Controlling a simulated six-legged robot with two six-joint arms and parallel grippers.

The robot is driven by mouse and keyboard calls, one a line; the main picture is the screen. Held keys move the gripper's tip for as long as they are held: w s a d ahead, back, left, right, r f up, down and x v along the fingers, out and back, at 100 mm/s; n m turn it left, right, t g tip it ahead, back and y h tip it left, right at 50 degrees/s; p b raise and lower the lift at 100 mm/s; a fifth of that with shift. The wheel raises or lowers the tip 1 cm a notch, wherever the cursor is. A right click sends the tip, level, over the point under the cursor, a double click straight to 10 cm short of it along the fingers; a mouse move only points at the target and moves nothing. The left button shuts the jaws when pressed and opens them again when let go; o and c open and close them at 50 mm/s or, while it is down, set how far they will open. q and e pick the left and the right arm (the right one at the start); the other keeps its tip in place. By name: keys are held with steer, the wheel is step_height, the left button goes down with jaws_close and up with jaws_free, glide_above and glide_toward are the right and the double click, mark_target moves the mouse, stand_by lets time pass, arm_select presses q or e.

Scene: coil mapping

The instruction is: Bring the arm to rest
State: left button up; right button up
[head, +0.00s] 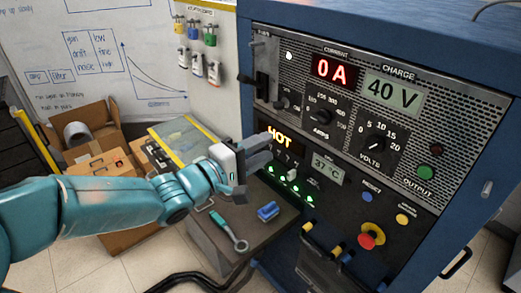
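My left arm, in teal, reaches in from the left edge of the head view. Its grey and white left gripper (260,152) is in front of the left side of the power supply panel (455,122), near the orange HOT display (279,138). The grey fingers overlap the panel in the picture, and I cannot tell whether they touch it or how far apart they are. I see nothing clearly held. My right gripper is not in view.
A small grey stand (215,240) below the gripper holds a teal-handled wrench (229,232) and a blue block (268,211). Knobs, a red emergency button (372,236) and dark handles stick out from the panel. Cardboard boxes (95,125) stand behind the arm.

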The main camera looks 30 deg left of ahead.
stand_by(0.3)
arm_select(q)
steer(key=d+f+n+g, duration=0.1)
steer(key=d+f+g, duration=0.35)
steer(key=f, duration=0.95)
steer(key=d+f+g, duration=0.3)
steer(key=d+f, duration=0.2)
steer(key=f, duration=1)
steer(key=s+d+f+m+g+y, duration=0.2)
steer(key=s+d+f+m+g, duration=0.1)
steer(key=s+f+m+g, duration=0.6)
steer(key=s+f+m, duration=0.4)
steer(key=s+f, duration=0.4)
steer(key=s, duration=0.3)
steer(key=shift+s+f, duration=0.15)
steer(key=shift+s, duration=0.15)
steer(key=shift+s+d, duration=0.1)
